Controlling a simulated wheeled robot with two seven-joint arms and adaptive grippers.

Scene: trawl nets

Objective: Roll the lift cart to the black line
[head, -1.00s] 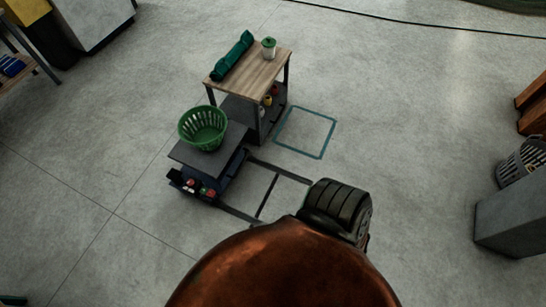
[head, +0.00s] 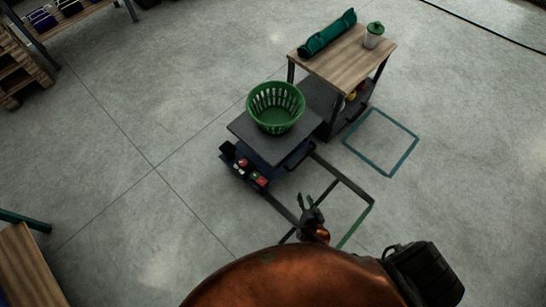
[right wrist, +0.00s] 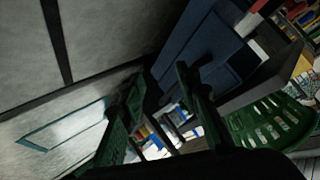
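The lift cart (head: 262,140) has a dark flat top over a blue base and stands at the closed end of the floor markings in the head view. A green basket (head: 276,108) sits on its top. Dark tape rails run from the cart toward the lower right, with a black line (head: 329,191) across them. My right gripper (head: 312,208) is over these markings, apart from the cart, to its lower right. In the right wrist view its two green fingers (right wrist: 160,85) are spread with nothing seen gripped; the blue cart body (right wrist: 200,45) lies beyond. My left gripper is out of view.
A wood-topped table (head: 345,60) with a green roll (head: 327,33) and a lidded jar (head: 373,35) stands just behind the cart. A teal floor square (head: 381,142) is empty. Floor to the left is clear.

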